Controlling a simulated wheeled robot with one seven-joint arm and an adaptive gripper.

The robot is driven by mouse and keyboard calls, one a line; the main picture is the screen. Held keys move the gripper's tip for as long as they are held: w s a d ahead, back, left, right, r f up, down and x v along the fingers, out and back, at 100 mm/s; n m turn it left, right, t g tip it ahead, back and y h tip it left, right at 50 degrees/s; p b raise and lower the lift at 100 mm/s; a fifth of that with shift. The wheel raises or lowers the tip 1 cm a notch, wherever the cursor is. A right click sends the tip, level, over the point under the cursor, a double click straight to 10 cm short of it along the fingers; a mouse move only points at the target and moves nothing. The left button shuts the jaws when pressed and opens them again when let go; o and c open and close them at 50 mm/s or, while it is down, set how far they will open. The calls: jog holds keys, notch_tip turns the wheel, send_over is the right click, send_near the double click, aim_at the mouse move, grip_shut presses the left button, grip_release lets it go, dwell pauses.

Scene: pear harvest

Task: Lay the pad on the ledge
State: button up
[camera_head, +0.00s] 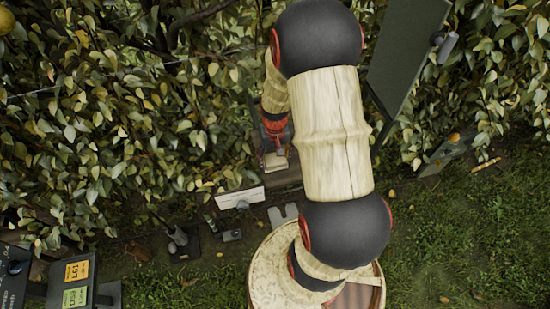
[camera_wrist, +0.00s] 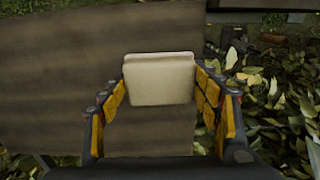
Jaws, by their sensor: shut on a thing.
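My gripper (camera_wrist: 160,86) is shut on a cream, flat pad (camera_wrist: 158,78) with rounded corners, one yellow-lined finger at each side edge. The pad is in front of a brown wooden board, which looks like the ledge (camera_wrist: 60,85). I cannot tell whether the pad touches it. In the head view my gripper (camera_head: 274,143) is beside the hedge, and a small pale part of the pad (camera_head: 275,161) shows below it. The ledge (camera_head: 286,178) shows there as a brown strip, partly hidden behind my arm.
A leafy hedge (camera_head: 120,110) lies behind. A dark panel (camera_head: 408,50) stands at the upper right, close to my arm. A white card (camera_head: 240,198) and small dark tools (camera_head: 178,240) are below the ledge. Grass (camera_head: 460,240) at the lower right is mostly open.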

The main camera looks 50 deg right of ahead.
aim_at(275, 158)
jog(key=shift+f, duration=0.1)
jog(key=o, duration=0.5)
jog(key=shift+f, duration=0.1)
jog(key=o, duration=0.5)
jog(key=shift+r, duration=0.2)
jog(key=shift+r, duration=0.35)
notch_tip(275, 158, up, 11)
jog(key=a+r+n+t, duration=0.3)
jog(key=a+r, duration=0.9)
jog(key=r, duration=0.2)
jog(key=s+a+r+n+t, duration=0.2)
jog(key=s+a+r+n, duration=0.1)
jog(key=s+a+r, duration=0.4)
jog(key=a, duration=0.3)
jog(key=shift+s+a+r+t, duration=0.3)
jog(key=shift+s+a+r, duration=0.05)
jog(key=shift+a+r, duration=0.05)
